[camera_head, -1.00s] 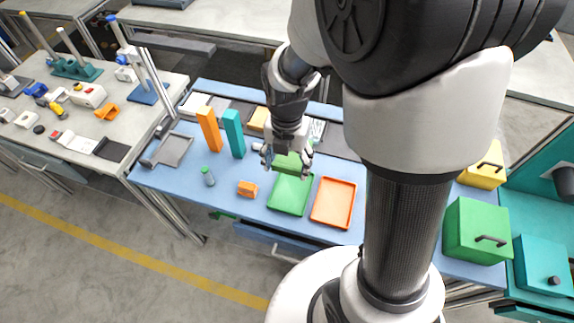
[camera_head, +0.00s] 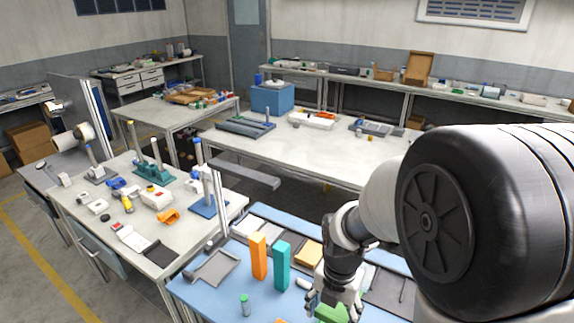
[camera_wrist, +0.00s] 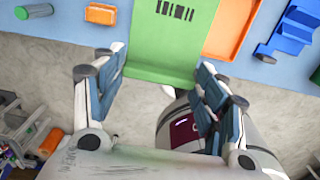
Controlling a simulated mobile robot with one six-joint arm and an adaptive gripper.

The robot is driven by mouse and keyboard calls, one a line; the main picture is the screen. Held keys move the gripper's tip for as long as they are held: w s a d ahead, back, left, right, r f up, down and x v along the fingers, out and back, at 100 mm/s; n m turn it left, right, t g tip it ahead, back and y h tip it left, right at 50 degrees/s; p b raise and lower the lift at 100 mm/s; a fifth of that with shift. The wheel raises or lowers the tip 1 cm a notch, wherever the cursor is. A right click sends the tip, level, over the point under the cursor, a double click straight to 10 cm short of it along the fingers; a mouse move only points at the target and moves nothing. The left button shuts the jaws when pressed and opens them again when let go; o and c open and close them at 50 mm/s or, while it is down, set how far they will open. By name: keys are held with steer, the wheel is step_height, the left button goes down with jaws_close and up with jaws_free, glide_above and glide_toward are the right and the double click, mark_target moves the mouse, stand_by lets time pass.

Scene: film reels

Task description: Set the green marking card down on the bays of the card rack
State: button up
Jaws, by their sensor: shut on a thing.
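My gripper (camera_wrist: 155,85) is shut on the green marking card (camera_wrist: 165,45), which has black bars printed on it and lies between the fingers in the wrist view. In the head view my gripper (camera_head: 334,300) is at the bottom edge, with part of the card (camera_head: 332,314) showing below it, over the blue table. A row of flat bays along the back of the blue table, with a yellow-orange panel (camera_head: 308,253) among them, may be the card rack; I cannot tell for sure. My arm hides part of that row.
An orange block (camera_head: 258,257) and a teal block (camera_head: 281,266) stand upright left of my gripper. A green-capped cylinder (camera_head: 245,304) and a grey tray (camera_head: 212,267) are further left. In the wrist view an orange tray (camera_wrist: 232,25) lies right of the card.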

steer(key=m, duration=0.3)
steer(key=shift+w+f+m, duration=0.1)
steer(key=shift+w+m, duration=0.2)
steer(key=shift+w, duration=0.05)
steer(key=m, duration=0.4)
steer(key=shift+w+f, duration=0.2)
steer(key=shift+w, duration=0.1)
steer(key=m, duration=0.4)
steer(key=w+m, duration=0.1)
steer(key=m, duration=0.1)
steer(key=shift+f+m, duration=0.25)
steer(key=shift+m, duration=0.15)
steer(key=m, duration=0.4)
steer(key=w+m, duration=0.1)
steer(key=m, duration=0.1)
steer(key=shift+f, duration=0.25)
steer(key=m, duration=0.4)
steer(key=shift+w+f, duration=0.15)
steer(key=shift+w, duration=0.15)
steer(key=m, duration=0.4)
steer(key=shift+w+f, duration=0.15)
steer(key=shift+w, duration=0.2)
